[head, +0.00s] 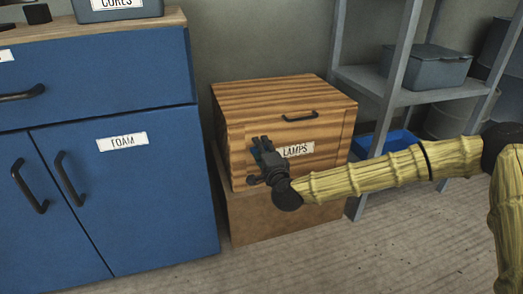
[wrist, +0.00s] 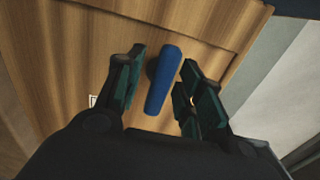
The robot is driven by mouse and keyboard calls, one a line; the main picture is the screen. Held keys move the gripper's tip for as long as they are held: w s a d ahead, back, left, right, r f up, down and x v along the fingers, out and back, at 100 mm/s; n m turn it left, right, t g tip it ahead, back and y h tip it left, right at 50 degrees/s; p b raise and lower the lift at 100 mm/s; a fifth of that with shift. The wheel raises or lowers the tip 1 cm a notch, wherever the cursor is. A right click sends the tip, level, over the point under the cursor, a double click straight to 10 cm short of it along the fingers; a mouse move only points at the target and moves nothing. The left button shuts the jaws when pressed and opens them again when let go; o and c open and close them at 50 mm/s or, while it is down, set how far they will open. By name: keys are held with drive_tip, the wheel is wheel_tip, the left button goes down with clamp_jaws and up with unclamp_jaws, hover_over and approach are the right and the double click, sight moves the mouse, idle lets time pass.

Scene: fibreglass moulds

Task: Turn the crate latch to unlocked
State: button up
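The wooden crate (head: 235,140) with the LAMPS label sits on a brown box. Its latch is a blue bar (wrist: 163,80) on the crate's wood face (wrist: 225,30), seen in the wrist view, long and slightly tilted from vertical there. In the head view my gripper largely hides the latch. My gripper (head: 260,147) is at the left part of the crate's front. Its fingers are open, one on each side of the blue latch in the wrist view (wrist: 163,66), with visible gaps. I cannot tell how near the fingertips are to the wood.
A dark handle (head: 300,116) is on the crate above the label. A blue cabinet (head: 150,180) stands close on the left. A grey shelf unit (head: 405,98) with a grey bin (head: 425,68) and a blue bin (head: 398,141) stands on the right. Floor in front is clear.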

drive_tip(key=shift+c, duration=0.5)
drive_tip(key=c, duration=0.7)
